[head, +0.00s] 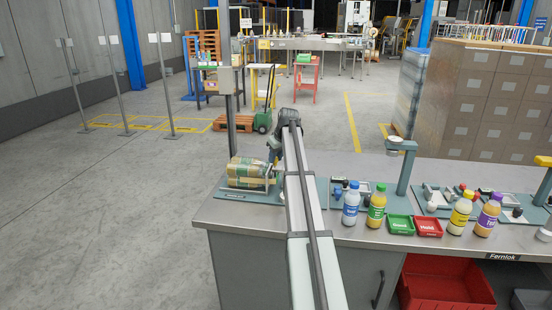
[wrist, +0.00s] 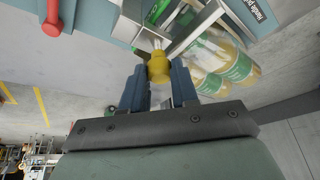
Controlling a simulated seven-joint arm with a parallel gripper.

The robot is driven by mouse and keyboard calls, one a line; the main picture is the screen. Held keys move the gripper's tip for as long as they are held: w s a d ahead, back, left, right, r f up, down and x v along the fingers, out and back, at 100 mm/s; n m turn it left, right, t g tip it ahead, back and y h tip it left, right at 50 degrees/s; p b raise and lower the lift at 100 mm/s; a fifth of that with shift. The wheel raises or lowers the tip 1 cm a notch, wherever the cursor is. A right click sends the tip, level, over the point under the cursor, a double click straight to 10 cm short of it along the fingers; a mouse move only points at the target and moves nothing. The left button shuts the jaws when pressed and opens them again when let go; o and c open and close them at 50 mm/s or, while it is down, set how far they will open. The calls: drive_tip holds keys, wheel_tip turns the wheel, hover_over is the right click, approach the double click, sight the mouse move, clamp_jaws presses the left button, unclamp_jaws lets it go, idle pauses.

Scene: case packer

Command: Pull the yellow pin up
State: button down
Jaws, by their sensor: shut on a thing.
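In the head view my arm covers the pin and most of my gripper, at the left end of the bench.
Yellow-capped bottles (wrist: 228,72) with green labels lie beside the fixture, seemingly wrapped; the pack (head: 250,173) also shows in the head view. A red knob (wrist: 53,22) is at the wrist view's upper left. Bottles (head: 351,203) and green and red trays (head: 400,225) stand right of my arm.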

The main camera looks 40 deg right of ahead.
drive_tip(key=shift+r, duration=1.7)
drive_tip(key=shift+w, duration=0.1)
drive_tip(key=c, duration=0.9)
unclamp_jaws()
drive_tip(key=shift+o, duration=0.2)
drive_tip(key=v, duration=1.4)
drive_tip(key=shift+f, duration=0.1)
